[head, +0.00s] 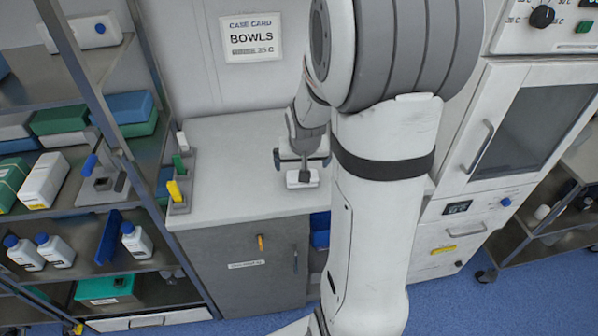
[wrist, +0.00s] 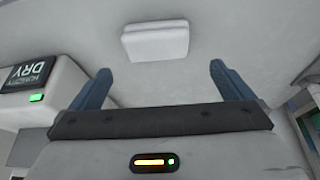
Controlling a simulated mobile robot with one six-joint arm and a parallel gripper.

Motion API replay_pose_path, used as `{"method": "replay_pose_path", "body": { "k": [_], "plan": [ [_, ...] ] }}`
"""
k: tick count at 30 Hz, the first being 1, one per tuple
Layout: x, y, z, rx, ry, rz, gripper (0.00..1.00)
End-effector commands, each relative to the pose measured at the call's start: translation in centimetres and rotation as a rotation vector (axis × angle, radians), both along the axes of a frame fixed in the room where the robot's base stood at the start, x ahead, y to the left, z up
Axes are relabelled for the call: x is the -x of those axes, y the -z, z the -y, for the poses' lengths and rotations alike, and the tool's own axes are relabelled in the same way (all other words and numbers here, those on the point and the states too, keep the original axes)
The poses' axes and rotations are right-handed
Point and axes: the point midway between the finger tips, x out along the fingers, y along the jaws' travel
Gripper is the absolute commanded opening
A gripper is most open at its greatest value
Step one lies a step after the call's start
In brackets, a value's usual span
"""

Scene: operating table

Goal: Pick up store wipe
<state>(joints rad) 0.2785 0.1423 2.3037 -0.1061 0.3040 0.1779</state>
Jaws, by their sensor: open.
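The wipe (wrist: 155,38) looks like a white folded pad in the wrist view. It lies flat on a pale surface, beyond the fingertips and between their lines. My gripper (wrist: 160,80) is open, with its two blue-grey fingers wide apart and nothing between them. The fingers look apart from the wipe. In the head view my gripper (head: 301,160) is over the grey-white counter (head: 235,150). A small white shape with a dark patch shows just below it there; I cannot tell whether it is the wipe. My arm hides the counter's right part.
A white device (wrist: 45,95) with a humidity display reading DRY stands left of the gripper in the wrist view. A stand with coloured handles (head: 180,185) is at the counter's left end. Shelves (head: 85,205) hold bottles and boxes. A cabinet (head: 520,120) stands at the right.

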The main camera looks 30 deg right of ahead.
Motion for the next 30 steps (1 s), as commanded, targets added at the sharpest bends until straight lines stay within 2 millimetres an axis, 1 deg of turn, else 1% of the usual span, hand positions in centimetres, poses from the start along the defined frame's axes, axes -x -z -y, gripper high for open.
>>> {"method": "replay_pose_path", "body": {
  "k": [1,7,12,15,19,25,30],
  "plan": [
    [-0.1,0.6,0.1,-0.002,0.000,-0.005,1.00],
    [-0.3,2.3,0.3,-0.001,0.000,-0.006,1.00],
    [-0.3,4.8,0.6,-0.002,0.000,-0.006,1.00],
    [-0.8,5.9,0.8,-0.001,0.000,-0.004,1.00],
    [-1.1,6.5,0.9,-0.001,0.001,-0.002,1.00],
    [-1.1,6.5,0.9,-0.001,0.001,-0.002,1.00],
    [-1.1,6.5,0.9,-0.001,0.001,-0.002,0.87]
  ]
}}
